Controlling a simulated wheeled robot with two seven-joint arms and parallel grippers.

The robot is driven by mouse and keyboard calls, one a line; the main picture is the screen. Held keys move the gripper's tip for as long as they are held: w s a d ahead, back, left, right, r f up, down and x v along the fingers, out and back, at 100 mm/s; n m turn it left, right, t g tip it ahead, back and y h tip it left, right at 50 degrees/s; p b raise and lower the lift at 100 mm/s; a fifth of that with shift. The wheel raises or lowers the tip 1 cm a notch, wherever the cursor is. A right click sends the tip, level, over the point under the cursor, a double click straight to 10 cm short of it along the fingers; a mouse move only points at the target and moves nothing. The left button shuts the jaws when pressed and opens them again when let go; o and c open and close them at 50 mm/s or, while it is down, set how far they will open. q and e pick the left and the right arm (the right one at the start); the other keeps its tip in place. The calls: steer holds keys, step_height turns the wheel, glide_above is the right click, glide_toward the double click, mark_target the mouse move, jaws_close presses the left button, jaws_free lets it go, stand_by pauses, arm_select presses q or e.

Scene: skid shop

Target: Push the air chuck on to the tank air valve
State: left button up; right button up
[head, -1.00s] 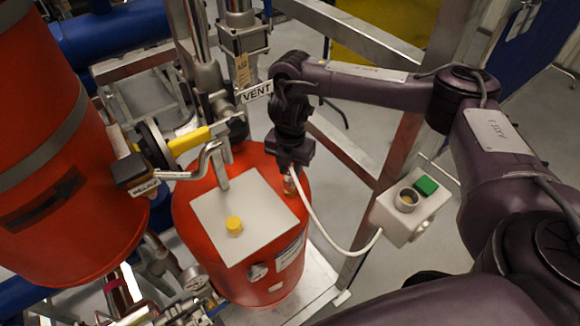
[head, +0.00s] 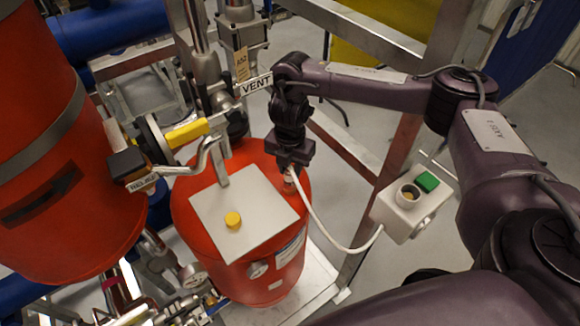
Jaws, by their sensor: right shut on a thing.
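The red tank (head: 262,270) stands in the middle of the head view, with a pale square plate (head: 255,205) and a yellow cap (head: 232,220) on top. My right gripper (head: 288,172) points down over the tank's right upper edge. It is shut on the air chuck (head: 289,186), of which only a small part shows below the fingers. A white hose (head: 325,240) runs from the chuck to a grey box. The tank air valve is hidden under the gripper and chuck, so I cannot tell whether they touch. My left gripper is not in view.
The grey box (head: 398,218) with a green button (head: 427,182) is on the frame post at right. A larger red vessel (head: 60,200), a yellow-handled valve (head: 187,134), a bent RELIEF pipe and a VENT tag (head: 256,84) crowd the left and back.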

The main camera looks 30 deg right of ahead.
steer(key=shift+f, duration=0.1)
steer(key=o, duration=1.2)
step_height(320, 180, up, 3)
steer(key=shift+f+p, duration=0.1)
steer(key=shift+p, duration=1)
steer(key=shift+r, duration=2.4)
